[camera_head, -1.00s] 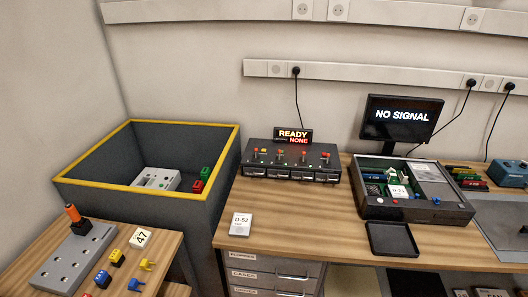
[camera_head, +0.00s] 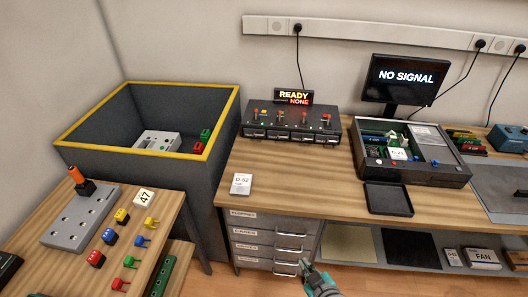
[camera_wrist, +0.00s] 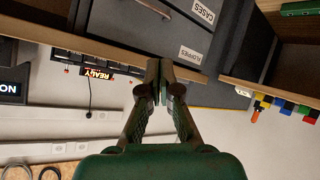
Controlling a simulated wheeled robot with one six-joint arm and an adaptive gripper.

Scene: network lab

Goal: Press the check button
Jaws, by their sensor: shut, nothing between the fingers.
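I cannot tell which control is the check button. My gripper (camera_head: 306,266) is at the bottom of the head view, in front of the drawer unit, below and apart from the console. In the wrist view, upside down, my gripper (camera_wrist: 161,68) shows its fingers together and empty, with the display (camera_wrist: 97,74) to the left.
Drawers (camera_head: 272,240) sit under the bench. An open device case (camera_head: 413,153), a black tray (camera_head: 388,199) and a NO SIGNAL monitor (camera_head: 407,77) are right. A yellow-rimmed bin (camera_head: 235,105) stands left.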

